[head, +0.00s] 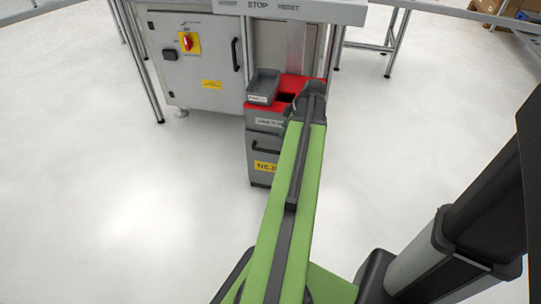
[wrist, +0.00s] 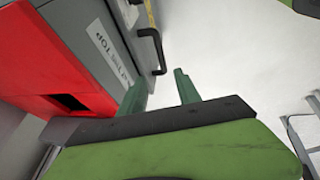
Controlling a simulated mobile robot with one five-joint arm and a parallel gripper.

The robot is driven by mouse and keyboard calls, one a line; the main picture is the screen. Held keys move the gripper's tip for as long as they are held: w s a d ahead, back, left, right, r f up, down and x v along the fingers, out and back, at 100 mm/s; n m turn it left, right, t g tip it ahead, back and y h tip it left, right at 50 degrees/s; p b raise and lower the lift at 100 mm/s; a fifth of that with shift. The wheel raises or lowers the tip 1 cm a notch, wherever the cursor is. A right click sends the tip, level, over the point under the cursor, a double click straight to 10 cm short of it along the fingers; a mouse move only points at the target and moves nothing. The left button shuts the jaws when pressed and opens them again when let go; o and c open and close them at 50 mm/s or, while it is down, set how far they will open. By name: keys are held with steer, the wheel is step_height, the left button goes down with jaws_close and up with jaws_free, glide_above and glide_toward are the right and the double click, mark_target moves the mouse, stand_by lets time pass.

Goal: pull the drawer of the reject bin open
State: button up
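The reject bin (head: 252,137) is a grey box with a red top, standing on the floor in front of a machine. Its drawer front (head: 259,178) carries a dark handle (head: 266,149) and a yellow label partly covered by my arm. The drawer front looks shut. In the wrist view the black handle (wrist: 150,48) stands out from the grey bin face, just beyond my fingertips. My gripper (wrist: 161,80) is open and empty, its two green fingers apart and not touching the handle.
The grey machine cabinet (head: 197,60) with a red switch stands behind. Metal frame legs (head: 397,40) stand at the back right. The floor around the bin is clear.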

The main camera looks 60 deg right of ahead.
mark_target(269, 150)
steer(key=b+x, duration=1.5)
steer(key=x, duration=0.2)
steer(key=shift+w+a+f+b, duration=0.1)
steer(key=shift+f+b, duration=0.05)
steer(key=shift+b, duration=0.25)
jaws_close()
stand_by(0.4)
